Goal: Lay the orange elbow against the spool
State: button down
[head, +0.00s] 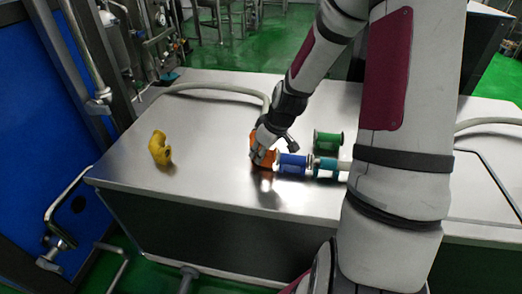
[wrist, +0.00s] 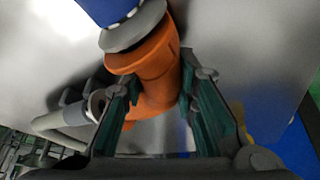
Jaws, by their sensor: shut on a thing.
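The orange elbow (head: 256,142) is on the steel table, partly hidden by my gripper (head: 263,157). In the wrist view the elbow (wrist: 152,58) lies between the two green-padded fingers of my gripper (wrist: 160,105), which is shut on it. A blue spool (head: 291,163) with pale flanges lies directly right of the elbow in the head view. In the wrist view the blue spool's (wrist: 133,28) grey flange overlaps the elbow's end; they look in contact or nearly so. A teal spool (head: 327,167) and a green spool (head: 328,141) are further right.
A yellow elbow (head: 160,148) lies alone on the left of the table (head: 205,150). A pale hose (head: 215,88) runs along the table's back behind my gripper. The table is clear between the yellow elbow and my gripper. The front edge is close below the spools.

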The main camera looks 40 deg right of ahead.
jog(key=shift+f, duration=0.5)
jog(key=c, duration=1.2)
grip_release()
jog(key=v, duration=1)
jog(key=shift+d+r, duration=0.1)
jog(key=shift+r, duration=0.15)
jog(key=shift+v, duration=0.8)
